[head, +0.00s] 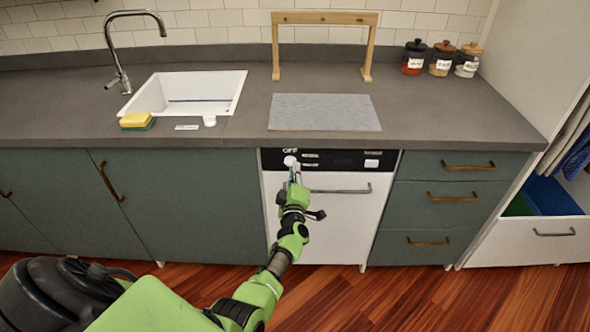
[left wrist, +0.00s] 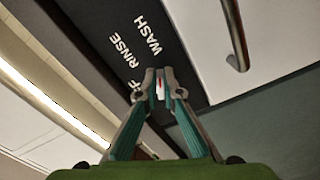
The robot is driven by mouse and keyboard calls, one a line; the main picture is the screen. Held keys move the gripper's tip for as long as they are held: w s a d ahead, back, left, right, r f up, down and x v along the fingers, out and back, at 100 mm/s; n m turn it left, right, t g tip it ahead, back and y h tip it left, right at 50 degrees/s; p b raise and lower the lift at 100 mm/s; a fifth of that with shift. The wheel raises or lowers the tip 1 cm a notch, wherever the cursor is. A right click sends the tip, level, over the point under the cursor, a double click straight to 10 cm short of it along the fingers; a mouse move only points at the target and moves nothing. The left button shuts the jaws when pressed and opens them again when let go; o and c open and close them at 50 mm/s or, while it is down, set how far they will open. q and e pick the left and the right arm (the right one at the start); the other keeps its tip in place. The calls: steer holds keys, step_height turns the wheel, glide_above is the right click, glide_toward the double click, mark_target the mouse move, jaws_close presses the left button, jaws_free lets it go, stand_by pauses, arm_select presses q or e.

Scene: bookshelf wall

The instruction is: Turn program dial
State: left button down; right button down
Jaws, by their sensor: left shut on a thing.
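The dishwasher (head: 325,215) has a white door and a black control panel (head: 338,157). The white program dial (head: 290,160) is at the panel's left end, under the word OFF. My left gripper (head: 293,172) reaches up to it and is shut on it. In the left wrist view the fingertips (left wrist: 160,86) close around the dial (left wrist: 160,87), and a red mark shows on it. RINSE and WASH are printed on the panel (left wrist: 178,75) there, and the OFF label is partly hidden by a finger. My right gripper is out of view.
The door handle (head: 340,190) runs just below the panel. A white button (head: 371,163) is at the panel's right. Above, the counter (head: 410,112) holds a grey mat (head: 322,112) and a wooden rack (head: 325,18). Drawers (head: 452,195) flank the dishwasher on the right.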

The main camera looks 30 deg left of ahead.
arm_select(q)
steer(key=shift+f+m, duration=0.15)
steer(key=shift+m, duration=0.45)
steer(key=c, duration=2.2)
jaws_free()
steer(key=v, duration=0.7)
steer(key=shift+s+d, duration=0.2)
steer(key=shift+s, duration=0.05)
